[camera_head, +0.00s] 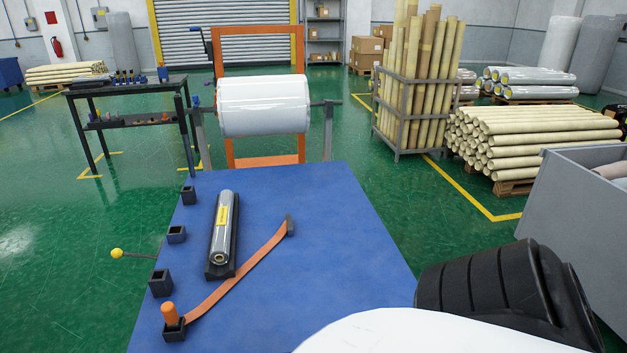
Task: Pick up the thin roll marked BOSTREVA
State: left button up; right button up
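A thin roll (223,228) in clear, silvery wrap with a yellow label lies on the blue table (330,230). It rests lengthwise in a black cradle (220,271), with its near end facing me. The writing on the label is too small to read. No other thin wrapped roll lies on the table. Neither of my grippers is in view. Only white and black parts, which look like my own arm, show at the bottom right, apart from the roll.
An orange strap (240,272) lies right of the cradle. Small black holders (161,282) line the table's left edge, one with an orange-handled tool (170,313). A large wrapped roll (263,105) hangs on a stand behind. A grey bin (585,220) stands right. The table's right half is clear.

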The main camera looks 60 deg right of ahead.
aim_at(219, 253)
jog(key=z, duration=2.15)
